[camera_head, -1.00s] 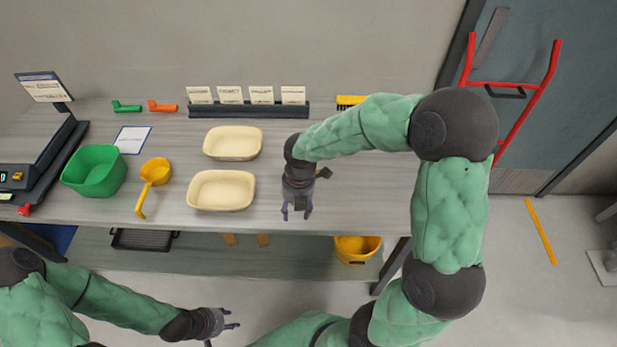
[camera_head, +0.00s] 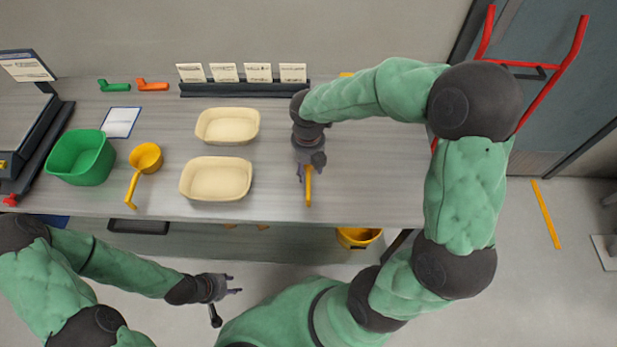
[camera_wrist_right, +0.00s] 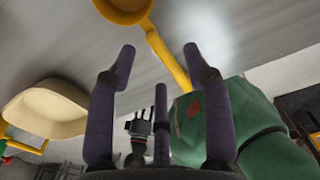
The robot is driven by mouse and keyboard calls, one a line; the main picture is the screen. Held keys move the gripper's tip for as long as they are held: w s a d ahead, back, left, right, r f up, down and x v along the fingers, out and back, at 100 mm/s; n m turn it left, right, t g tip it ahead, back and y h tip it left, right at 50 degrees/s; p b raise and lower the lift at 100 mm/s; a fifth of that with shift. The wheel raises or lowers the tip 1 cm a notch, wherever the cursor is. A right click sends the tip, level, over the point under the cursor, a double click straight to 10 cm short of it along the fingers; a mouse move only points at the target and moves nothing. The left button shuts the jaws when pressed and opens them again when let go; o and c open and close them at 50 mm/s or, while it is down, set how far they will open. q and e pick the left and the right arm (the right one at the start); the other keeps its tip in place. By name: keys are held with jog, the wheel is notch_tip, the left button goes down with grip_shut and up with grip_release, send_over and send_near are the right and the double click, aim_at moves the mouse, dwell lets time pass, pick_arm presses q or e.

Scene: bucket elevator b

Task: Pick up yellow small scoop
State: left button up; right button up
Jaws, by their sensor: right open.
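A yellow scoop (camera_head: 308,190) lies on the bench under my right gripper (camera_head: 305,176). In the head view only its handle shows, pointing to the front edge; its bowl is hidden by the gripper. In the right wrist view its bowl (camera_wrist_right: 124,8) is at the top, and its handle (camera_wrist_right: 168,62) runs down between the open fingers (camera_wrist_right: 158,62). My right gripper is open and not closed on the handle. Another yellow scoop (camera_head: 146,158) lies further left, by the green bin. My left gripper (camera_head: 236,284) is open and empty, low in front of the bench.
Two cream trays (camera_head: 228,125) (camera_head: 216,180) stand left of my right gripper. A green bin (camera_head: 82,158) and a scale (camera_head: 38,150) are at the left. A card holder (camera_head: 245,89) stands at the back. A yellow bucket (camera_head: 358,237) is below. Bench (camera_head: 385,185) right of the gripper is clear.

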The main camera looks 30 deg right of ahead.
aim_at(308, 177)
jog(key=f+b, duration=0.1)
jog(key=f, duration=0.1)
jog(key=f+b, duration=0.1)
jog(key=f, duration=0.2)
jog(key=shift+w+a+b, duration=0.1)
jog(key=shift+w+b, duration=0.1)
jog(key=shift+b, duration=0.15)
grip_shut()
